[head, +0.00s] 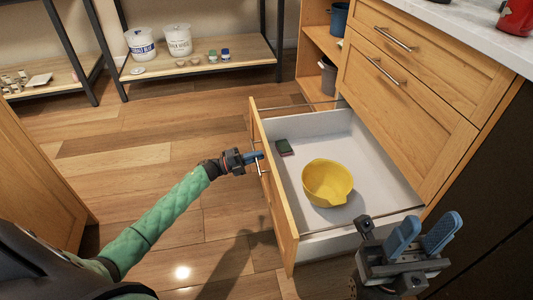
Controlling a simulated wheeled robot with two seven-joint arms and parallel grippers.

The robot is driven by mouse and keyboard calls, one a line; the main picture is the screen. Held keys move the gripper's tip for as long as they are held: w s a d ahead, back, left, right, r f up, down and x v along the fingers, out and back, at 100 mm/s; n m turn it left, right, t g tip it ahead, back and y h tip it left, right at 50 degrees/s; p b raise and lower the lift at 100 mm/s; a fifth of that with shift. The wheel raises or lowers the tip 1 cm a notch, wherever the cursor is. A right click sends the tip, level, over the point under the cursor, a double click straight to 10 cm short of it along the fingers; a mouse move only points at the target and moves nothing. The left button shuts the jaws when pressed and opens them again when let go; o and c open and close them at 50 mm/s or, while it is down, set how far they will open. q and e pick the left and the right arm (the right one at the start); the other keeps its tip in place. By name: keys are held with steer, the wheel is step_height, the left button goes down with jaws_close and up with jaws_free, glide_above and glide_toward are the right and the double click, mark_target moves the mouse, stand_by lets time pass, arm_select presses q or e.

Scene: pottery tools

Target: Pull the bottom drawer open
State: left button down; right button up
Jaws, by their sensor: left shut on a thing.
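The bottom drawer (272,185) is pulled well out of the wooden cabinet, with its white inside showing. My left gripper (256,157) is at the outer side of the drawer front, shut on the drawer's metal handle (258,165). The fingers hide part of the handle. My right gripper (422,232) is open and empty at the lower right, near the drawer's right side, with its two blue fingers apart.
Two closed drawers (400,88) and a white counter (470,32) are above. Shelves with white buckets (178,41) stand at the back. The wooden floor (150,150) on the left is clear.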

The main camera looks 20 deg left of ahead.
arm_select(q)
steer(key=shift+s+a, duration=0.25)
steer(key=shift+a, duration=0.1)
steer(key=c, duration=1.6)
jaws_free()
steer(key=shift+o, duration=0.2)
steer(key=p+v, duration=0.1)
steer(key=v, duration=0.6)
steer(key=shift+s+a+f, duration=0.2)
steer(key=shift+s+a, duration=0.05)
steer(key=shift+a, duration=0.05)
